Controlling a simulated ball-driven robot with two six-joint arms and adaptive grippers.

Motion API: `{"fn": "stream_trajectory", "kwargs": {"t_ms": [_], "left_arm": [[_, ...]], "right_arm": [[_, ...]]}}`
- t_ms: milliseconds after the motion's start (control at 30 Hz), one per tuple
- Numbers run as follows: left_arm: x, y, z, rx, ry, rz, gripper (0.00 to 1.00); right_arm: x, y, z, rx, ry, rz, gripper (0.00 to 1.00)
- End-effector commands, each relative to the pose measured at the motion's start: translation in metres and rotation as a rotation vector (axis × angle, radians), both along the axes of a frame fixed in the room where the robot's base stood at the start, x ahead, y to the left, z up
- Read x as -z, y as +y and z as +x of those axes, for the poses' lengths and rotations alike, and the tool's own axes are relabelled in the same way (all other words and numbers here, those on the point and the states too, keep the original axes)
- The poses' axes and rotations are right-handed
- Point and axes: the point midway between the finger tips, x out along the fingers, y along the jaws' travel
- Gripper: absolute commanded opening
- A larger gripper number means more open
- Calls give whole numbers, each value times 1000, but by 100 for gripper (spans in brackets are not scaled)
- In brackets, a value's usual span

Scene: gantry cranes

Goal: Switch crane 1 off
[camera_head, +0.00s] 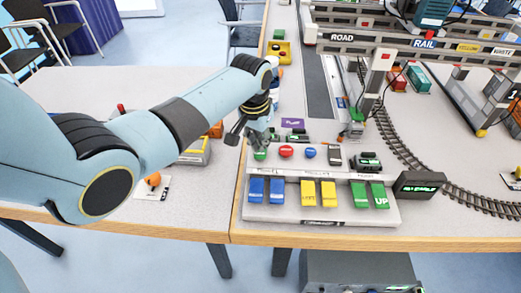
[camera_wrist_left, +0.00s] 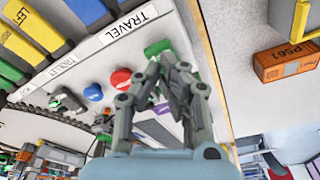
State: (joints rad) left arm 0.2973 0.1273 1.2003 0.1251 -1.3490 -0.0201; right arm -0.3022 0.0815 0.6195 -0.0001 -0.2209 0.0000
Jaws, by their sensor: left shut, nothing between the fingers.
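The control panel (camera_head: 322,215) stands at the table's front edge, with blue, yellow and green keys in its front row. Behind them are a green button (camera_head: 260,155), a red button (camera_head: 286,151), a blue button (camera_head: 310,153) and a grey switch (camera_head: 334,154). My left gripper (camera_head: 257,141) is shut and empty, close over the green button. In the left wrist view, the fingers (camera_wrist_left: 163,75) are beside the green button (camera_wrist_left: 157,48) and the red button (camera_wrist_left: 121,77); I cannot tell whether they touch. The gantry crane (camera_head: 420,43) stands at the back right. My right gripper is out of view.
A small display (camera_head: 419,184) sits at the panel's right end. Curved rail track (camera_head: 415,160) runs behind it. A purple tag (camera_head: 293,123) lies behind the buttons.

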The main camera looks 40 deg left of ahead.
Motion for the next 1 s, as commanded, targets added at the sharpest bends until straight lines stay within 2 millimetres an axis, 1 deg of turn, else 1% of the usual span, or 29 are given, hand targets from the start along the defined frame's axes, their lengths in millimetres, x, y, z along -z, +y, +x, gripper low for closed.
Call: {"fn": "stream_trajectory", "kwargs": {"t_ms": [567,1000], "left_arm": [[0,0,0,0,0,0,0],[6,0,0,0,-1,0,0]], "right_arm": [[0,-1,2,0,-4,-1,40],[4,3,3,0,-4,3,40]]}}
